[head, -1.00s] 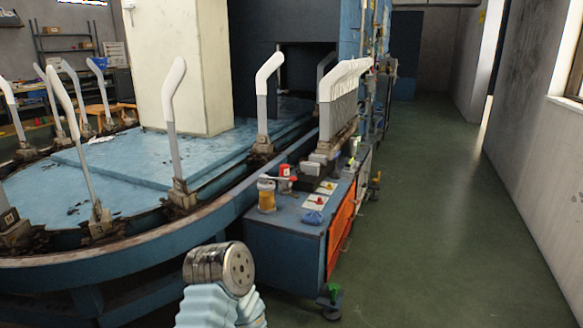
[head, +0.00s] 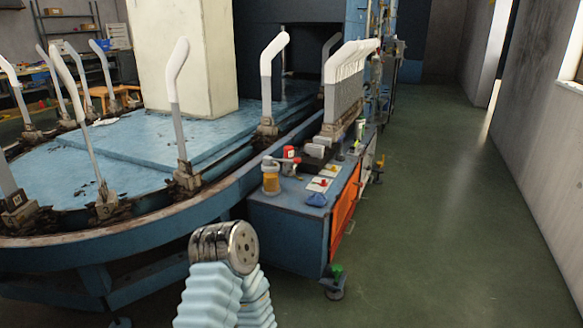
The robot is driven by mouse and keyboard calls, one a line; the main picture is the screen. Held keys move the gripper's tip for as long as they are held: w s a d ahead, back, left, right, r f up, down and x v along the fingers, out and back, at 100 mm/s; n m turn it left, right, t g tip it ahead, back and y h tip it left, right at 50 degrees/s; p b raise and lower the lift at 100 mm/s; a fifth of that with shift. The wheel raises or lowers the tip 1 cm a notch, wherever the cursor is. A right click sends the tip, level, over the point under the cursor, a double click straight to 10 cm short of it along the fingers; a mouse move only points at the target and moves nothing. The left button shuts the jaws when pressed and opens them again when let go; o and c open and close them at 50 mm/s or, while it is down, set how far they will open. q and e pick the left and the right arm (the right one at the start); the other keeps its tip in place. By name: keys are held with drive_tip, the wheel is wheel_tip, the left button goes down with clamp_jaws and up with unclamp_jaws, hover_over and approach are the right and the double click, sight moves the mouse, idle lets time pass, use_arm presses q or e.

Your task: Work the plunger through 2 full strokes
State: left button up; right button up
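No part is clearly recognisable as a plunger at this size. On the blue cabinet top (head: 290,207) stand a yellow jar (head: 271,180) and, just behind it, a small red container with a white label (head: 290,153). A thin red-tipped bar (head: 283,160) shows between them. A blue crumpled cloth-like item (head: 316,200) and pale plates with red and yellow parts (head: 320,184) lie to the right. A metal joint and pale blue ribbed sleeve of my arm show at the bottom, apart from the cabinet. Neither gripper is in view.
A large blue oval machine table (head: 120,150) with upright white-tipped boards (head: 180,75) fills the left. The green floor (head: 440,200) to the right is clear.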

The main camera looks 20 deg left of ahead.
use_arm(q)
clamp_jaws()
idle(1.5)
